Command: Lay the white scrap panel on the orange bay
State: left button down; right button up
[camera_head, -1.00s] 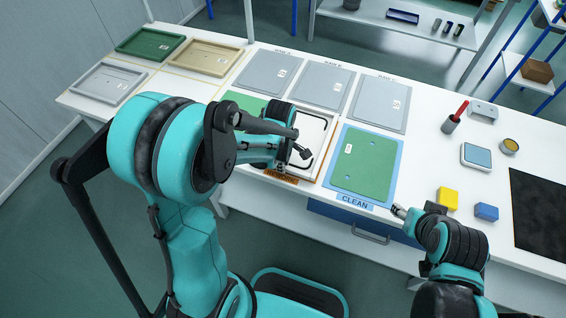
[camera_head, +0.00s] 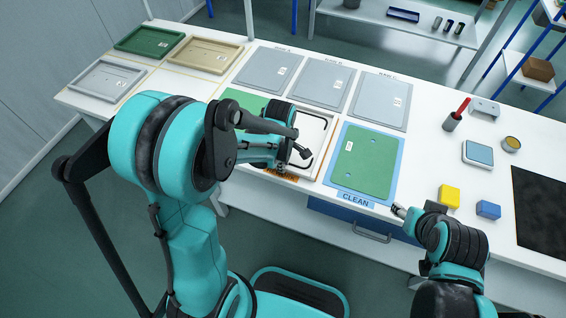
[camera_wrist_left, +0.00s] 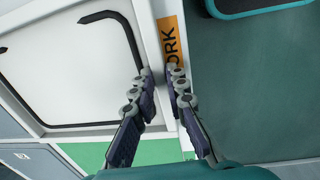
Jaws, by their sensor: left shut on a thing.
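The white scrap panel (camera_head: 316,126), marked with a black outline, lies flat at the orange bay, left of the blue bay. The bay's orange label (camera_head: 281,174) shows at its front edge; most of the bay's surface is hidden. My left gripper (camera_head: 284,166) is at the panel's front edge. In the left wrist view the fingers (camera_wrist_left: 164,80) are shut on that edge of the white panel (camera_wrist_left: 65,72), beside the orange label (camera_wrist_left: 171,42). I cannot tell whether the panel touches the bay. My right gripper (camera_head: 397,209) is near the table's front edge; its fingers are unclear.
A green panel (camera_head: 365,162) lies on the blue CLEAN bay (camera_head: 391,186). Another green panel (camera_head: 240,99) is partly hidden by my left arm. Grey panels (camera_head: 322,86) lie behind. Yellow (camera_head: 448,196) and blue (camera_head: 488,210) blocks stand at right.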

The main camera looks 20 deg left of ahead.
pick_arm(q)
jog(key=c, duration=1.4)
grip_release()
jog(key=shift+c, duration=0.2)
notch_tip(320, 180, up, 12)
jog(key=s, duration=0.1)
jog(key=s+r+m+t, duration=0.2)
jog(key=s+m+t, duration=0.4)
jog(key=m, duration=1.1)
jog(key=s, duration=0.4)
jog(key=shift+s+r+m, duration=0.25)
jog(key=shift+r+m, duration=0.05)
jog(key=shift+r, duration=0.05)
